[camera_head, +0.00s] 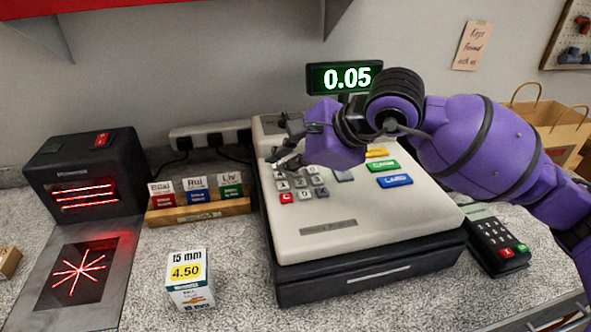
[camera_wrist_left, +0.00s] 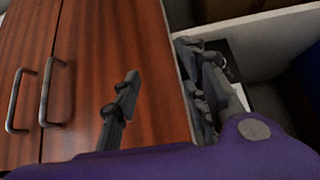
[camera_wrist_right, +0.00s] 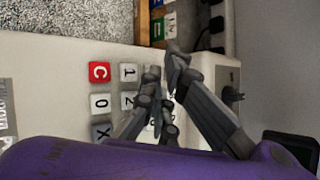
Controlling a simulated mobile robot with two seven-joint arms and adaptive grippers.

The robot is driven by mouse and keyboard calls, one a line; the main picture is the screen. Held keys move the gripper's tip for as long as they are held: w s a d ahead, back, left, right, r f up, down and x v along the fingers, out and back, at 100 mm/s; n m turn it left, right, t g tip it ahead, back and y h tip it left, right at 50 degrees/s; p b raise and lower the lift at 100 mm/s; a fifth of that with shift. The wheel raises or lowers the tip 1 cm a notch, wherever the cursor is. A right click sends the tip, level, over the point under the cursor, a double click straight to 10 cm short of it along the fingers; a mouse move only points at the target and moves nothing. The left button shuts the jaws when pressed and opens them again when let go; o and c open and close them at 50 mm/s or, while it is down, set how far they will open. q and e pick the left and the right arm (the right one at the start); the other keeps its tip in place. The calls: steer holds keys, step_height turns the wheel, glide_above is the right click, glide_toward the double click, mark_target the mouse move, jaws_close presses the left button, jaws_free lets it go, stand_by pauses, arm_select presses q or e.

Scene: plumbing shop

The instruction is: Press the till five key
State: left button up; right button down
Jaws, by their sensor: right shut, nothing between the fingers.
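The cream till (camera_head: 370,217) stands on the counter, its number keypad (camera_head: 301,187) at the left of its top. Its display (camera_head: 345,77) reads 0.05 in green. My right gripper (camera_head: 284,158) is shut and empty, pointing down at the upper rows of the keypad. In the right wrist view its fingers (camera_wrist_right: 170,82) cover those rows. The red C key (camera_wrist_right: 99,72) and the 0 and 1 keys are readable; the five key is hidden. I cannot tell whether the fingertips touch a key. My left gripper (camera_wrist_left: 165,95) is open and empty, beside wooden cabinet fronts.
A card reader (camera_head: 497,240) stands right of the till. A black scanner (camera_head: 86,182) with red beams, a small 15 mm box (camera_head: 189,280) and a wooden rack of cards (camera_head: 196,213) are at left. Paper bags (camera_head: 555,125) stand behind at right.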

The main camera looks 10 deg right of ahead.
mark_target(289, 182)
steer(key=shift+r, duration=0.3)
arm_select(q)
steer(key=shift+t, duration=0.3)
steer(key=w+r+p, duration=0.1)
steer(key=r, duration=0.1)
steer(key=w+r+p, duration=0.1)
steer(key=r, duration=0.1)
steer(key=shift+w, duration=0.35)
arm_select(e)
step_height(289, 182, up, 6)
arm_select(q)
steer(key=shift+w, duration=0.2)
steer(key=shift+w+d+r, duration=0.1)
steer(key=shift+w, duration=0.15)
